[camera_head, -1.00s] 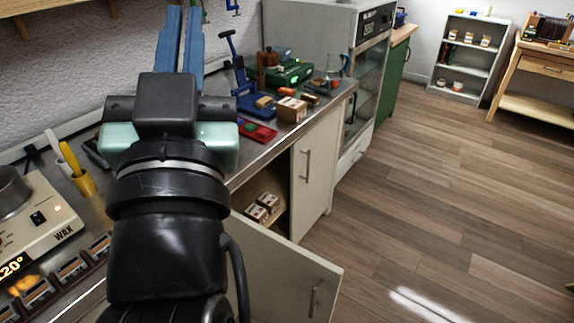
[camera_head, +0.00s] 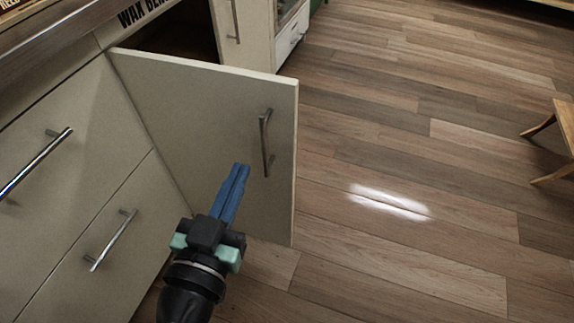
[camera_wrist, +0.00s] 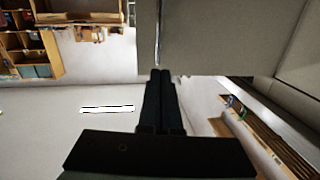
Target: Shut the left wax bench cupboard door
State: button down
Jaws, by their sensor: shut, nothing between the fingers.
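The left wax bench cupboard door (camera_head: 205,125) is a cream panel standing wide open, swung out from the bench front. Its upright metal bar handle (camera_head: 265,143) is near the free edge on the face toward me. My gripper (camera_head: 241,168) has its blue fingers shut and empty, just left of and below the handle, in front of the door face. I cannot tell whether the fingertips touch the door. In the wrist view the shut fingers (camera_wrist: 160,75) point at the door panel (camera_wrist: 215,35), beside a thin metal bar. The dark cupboard opening (camera_head: 175,32) shows behind the door's top edge.
Drawers with bar handles (camera_head: 112,240) lie left of the door's hinge side. The other cupboard door (camera_head: 243,30) stands beyond the opening. The wooden floor (camera_head: 420,170) to the right is clear, apart from a wooden leg piece (camera_head: 550,135) at the far right.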

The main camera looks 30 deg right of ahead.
jog(key=g+h+b, duration=0.1)
jog(key=h+b, duration=0.1)
jog(key=b, duration=0.2)
send_near(292, 144)
jog(key=shift+m, duration=0.3)
jog(key=b+x, duration=0.2)
jog(key=x, duration=0.4)
jog(key=shift+d, duration=0.1)
jog(key=shift+w+d, duration=0.2)
jog(key=shift+d, duration=0.1)
jog(key=shift+d+y, duration=0.1)
jog(key=shift+y, duration=0.2)
